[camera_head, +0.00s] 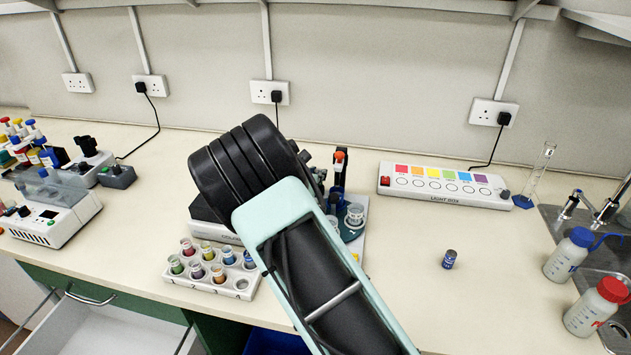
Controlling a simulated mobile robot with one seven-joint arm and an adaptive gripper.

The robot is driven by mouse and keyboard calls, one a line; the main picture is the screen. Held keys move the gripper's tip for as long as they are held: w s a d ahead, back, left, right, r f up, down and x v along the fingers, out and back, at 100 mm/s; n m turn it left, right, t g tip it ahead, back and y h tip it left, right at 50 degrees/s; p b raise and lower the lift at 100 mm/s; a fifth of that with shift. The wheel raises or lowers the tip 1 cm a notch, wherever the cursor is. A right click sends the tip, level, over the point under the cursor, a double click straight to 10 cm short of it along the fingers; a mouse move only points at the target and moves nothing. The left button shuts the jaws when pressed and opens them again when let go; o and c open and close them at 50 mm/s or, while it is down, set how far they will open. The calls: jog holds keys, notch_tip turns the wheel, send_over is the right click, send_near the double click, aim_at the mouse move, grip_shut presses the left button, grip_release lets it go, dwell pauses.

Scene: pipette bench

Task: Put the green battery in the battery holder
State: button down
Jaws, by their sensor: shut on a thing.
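My gripper (317,178) is mostly hidden behind my own arm; only some dark parts show at the arm's right edge. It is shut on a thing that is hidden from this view. I see no green battery in the open. A small dark blue cylinder (449,259) stands alone on the bench, right of my arm. I cannot make out a battery holder for certain. A white rack (205,285) at the left of my arm holds several small coloured pots, one of them green.
A light box (445,186) with coloured squares lies at the back. Bottles (594,305) and a sink are at right. A white device (50,222) is at left, above an open drawer (120,335). The right-centre bench is mostly clear.

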notch_tip(320, 180, down, 3)
jog(key=shift+a+r, duration=0.1)
jog(key=shift+r, duration=0.05)
jog(key=shift+f+b, duration=0.3)
jog(key=shift+b, duration=0.1)
jog(key=c, duration=1.8)
grip_release()
jog(key=shift+r+p, duration=0.45)
jog(key=shift+p, duration=0.05)
jog(key=b+v, duration=0.1)
jog(key=v, duration=1.1)
